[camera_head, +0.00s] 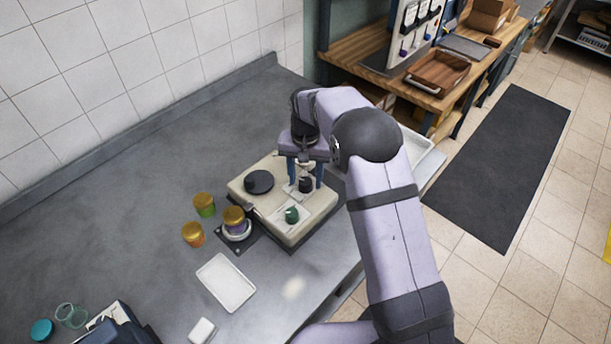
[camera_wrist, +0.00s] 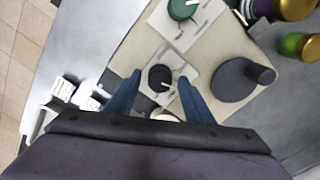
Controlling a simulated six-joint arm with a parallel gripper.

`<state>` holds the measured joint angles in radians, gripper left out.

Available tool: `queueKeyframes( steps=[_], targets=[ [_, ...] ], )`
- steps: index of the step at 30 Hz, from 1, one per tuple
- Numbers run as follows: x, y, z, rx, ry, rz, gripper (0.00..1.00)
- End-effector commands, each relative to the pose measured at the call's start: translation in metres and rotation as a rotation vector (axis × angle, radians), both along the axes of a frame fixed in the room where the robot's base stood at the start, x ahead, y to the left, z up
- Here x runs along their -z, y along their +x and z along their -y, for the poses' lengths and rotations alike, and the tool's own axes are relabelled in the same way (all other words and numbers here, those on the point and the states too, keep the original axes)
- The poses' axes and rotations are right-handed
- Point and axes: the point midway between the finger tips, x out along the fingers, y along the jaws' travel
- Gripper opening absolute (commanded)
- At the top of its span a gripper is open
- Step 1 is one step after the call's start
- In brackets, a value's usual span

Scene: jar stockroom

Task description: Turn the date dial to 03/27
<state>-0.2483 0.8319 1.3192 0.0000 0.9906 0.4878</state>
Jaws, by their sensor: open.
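A cream machine box (camera_head: 262,213) on the grey counter carries a small black dial (camera_head: 305,185) and a green dial (camera_head: 291,215), each on a white plate. My gripper (camera_head: 305,178) is open above the black dial. In the wrist view, my gripper (camera_wrist: 160,82) has its blue fingers on either side of the black dial (camera_wrist: 160,78), which has a white pointer mark. The green dial (camera_wrist: 182,8) lies beyond it. The markings are too small to read, so I cannot tell which dial shows the date. Whether the fingers touch the dial is unclear.
A dark crank disc (camera_head: 259,181) sits on the box's left. A purple gold-lidded jar (camera_head: 236,224) stands in a holder in front, near green (camera_head: 204,206) and orange (camera_head: 193,235) jars. A white tray (camera_head: 227,283) lies nearer. The counter behind is clear.

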Motion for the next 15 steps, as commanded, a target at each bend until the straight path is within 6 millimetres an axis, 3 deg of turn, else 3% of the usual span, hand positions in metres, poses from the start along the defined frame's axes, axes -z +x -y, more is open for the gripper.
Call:
queueKeyframes(
  steps=[12,15],
  targets=[
    [0.008,-0.0002,0.0,0.0,0.0,0.0,0.48],
    [0.0078,-0.0002,0.0,0.0,0.0,0.0,0.24]
  ],
)
